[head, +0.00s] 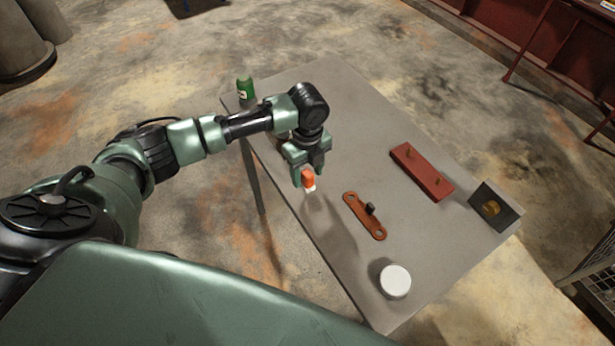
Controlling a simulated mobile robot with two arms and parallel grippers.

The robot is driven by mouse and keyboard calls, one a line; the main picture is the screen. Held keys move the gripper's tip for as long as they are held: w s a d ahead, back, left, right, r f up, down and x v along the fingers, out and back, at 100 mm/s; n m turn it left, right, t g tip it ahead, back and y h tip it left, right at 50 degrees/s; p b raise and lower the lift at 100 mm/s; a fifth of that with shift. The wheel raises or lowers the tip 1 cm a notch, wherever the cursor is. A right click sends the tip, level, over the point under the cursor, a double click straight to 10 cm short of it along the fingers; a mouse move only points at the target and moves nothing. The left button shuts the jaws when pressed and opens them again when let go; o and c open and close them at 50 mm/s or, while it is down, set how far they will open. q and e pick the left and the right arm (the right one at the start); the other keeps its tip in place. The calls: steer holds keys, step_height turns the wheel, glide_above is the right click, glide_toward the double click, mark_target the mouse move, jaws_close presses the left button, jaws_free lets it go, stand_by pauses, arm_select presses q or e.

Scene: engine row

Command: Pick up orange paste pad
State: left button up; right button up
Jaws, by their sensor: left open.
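The small orange paste pad (308,177), with a white part at its lower end, is near the left edge of the grey table (345,105). My left gripper (306,172) is right at the pad with its jaws open, and its fingers hide part of the pad's upper side. I cannot tell whether the fingers touch it or whether the pad rests on the table. My right gripper is not in view.
A rust-coloured link (365,215) with a dark knob lies right of the pad. Beyond are a red block (421,172) with pegs and a dark square plate (494,207). A white round container (395,281) stands at the near end, a green bottle (245,88) at the far left.

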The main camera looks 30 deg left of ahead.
mark_target(308, 173)
arm_select(q)
steer(key=shift+f, duration=1.35)
jaws_close()
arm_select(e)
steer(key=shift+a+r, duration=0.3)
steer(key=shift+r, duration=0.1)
arm_select(q)
steer(key=shift+r, duration=0.2)
